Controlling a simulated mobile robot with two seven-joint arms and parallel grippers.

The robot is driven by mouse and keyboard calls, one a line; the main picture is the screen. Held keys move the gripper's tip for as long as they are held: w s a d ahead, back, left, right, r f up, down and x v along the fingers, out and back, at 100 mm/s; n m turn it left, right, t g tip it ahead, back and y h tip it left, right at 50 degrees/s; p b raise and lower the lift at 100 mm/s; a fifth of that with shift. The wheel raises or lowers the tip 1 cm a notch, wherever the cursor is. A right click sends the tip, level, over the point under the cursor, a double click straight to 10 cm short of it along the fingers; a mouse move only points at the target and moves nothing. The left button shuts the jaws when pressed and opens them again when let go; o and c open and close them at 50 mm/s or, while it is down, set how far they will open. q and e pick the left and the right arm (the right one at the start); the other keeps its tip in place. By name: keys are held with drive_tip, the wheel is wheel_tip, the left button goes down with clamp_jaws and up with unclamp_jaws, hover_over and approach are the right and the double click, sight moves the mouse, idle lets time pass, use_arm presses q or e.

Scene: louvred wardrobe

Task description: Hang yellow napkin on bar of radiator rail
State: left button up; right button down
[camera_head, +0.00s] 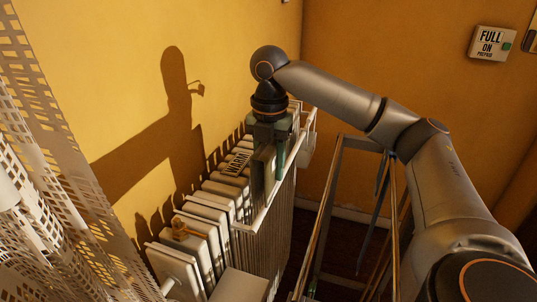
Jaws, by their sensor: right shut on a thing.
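My right gripper (272,150) points down over the front edge of the radiator (222,192), at the far half of its length. It is shut on a shaded yellowish-brown strip of cloth (264,167), which looks like the napkin; the gripper's fingers hide much of it. The white radiator rail (262,218) runs along the radiator's front, right beside the fingers. I cannot tell whether the cloth lies over the bar or touches it. My left gripper is not in view.
A brass-coloured knob-like piece (181,229) sits on the near end of the radiator. A white perforated panel (62,140) stands at the left. A metal-framed rack (338,185) stands right of the radiator, below my right arm. The yellow wall (120,60) is close behind.

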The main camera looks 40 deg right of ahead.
drive_tip(key=shift+w+d, duration=0.1)
drive_tip(key=shift+r, duration=0.1)
idle(0.4)
drive_tip(key=shift+f, duration=0.45)
drive_tip(key=shift+f, duration=0.2)
idle(0.5)
drive_tip(key=shift+f+b, duration=0.5)
drive_tip(key=shift+f, duration=2)
drive_tip(key=shift+f, duration=0.15)
drive_tip(key=shift+f, duration=1.9)
